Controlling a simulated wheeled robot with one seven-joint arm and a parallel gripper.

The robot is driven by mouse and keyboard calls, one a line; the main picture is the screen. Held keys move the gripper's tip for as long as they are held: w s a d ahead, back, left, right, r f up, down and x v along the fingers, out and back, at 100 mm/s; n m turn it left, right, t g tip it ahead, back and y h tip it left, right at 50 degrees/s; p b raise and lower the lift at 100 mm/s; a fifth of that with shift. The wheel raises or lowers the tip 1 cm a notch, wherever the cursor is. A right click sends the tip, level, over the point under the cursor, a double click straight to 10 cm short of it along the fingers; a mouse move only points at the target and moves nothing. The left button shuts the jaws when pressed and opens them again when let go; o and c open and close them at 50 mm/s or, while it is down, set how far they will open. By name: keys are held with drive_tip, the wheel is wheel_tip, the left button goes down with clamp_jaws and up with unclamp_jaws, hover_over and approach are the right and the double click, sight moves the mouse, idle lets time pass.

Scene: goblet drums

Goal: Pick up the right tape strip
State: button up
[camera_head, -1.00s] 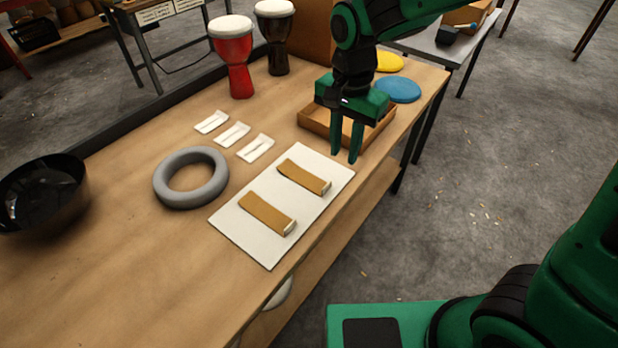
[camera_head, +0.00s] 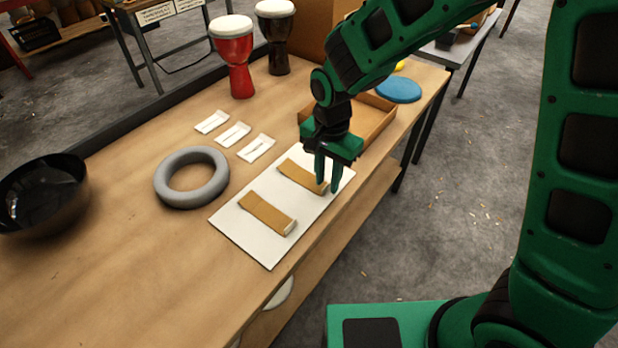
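Two tan tape strips lie on a white board (camera_head: 262,243) on the table. The right strip (camera_head: 296,175) is the farther one, and the left strip (camera_head: 266,213) lies nearer. Each has a pale folded end at its lower right. My gripper (camera_head: 328,187) points down at the pale end of the right strip, and its fingers hide part of that end. A gap shows between the fingers, so it looks open. I cannot tell whether a finger touches the strip.
A wooden tray (camera_head: 374,122) stands just behind my gripper. Three small white pieces (camera_head: 233,134) and a grey ring (camera_head: 191,178) lie to the left. A black bowl (camera_head: 42,195) is at the far left. A red drum (camera_head: 233,57) and a dark drum (camera_head: 277,38) stand at the back.

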drive_tip(key=shift+f, duration=0.55)
clamp_jaws()
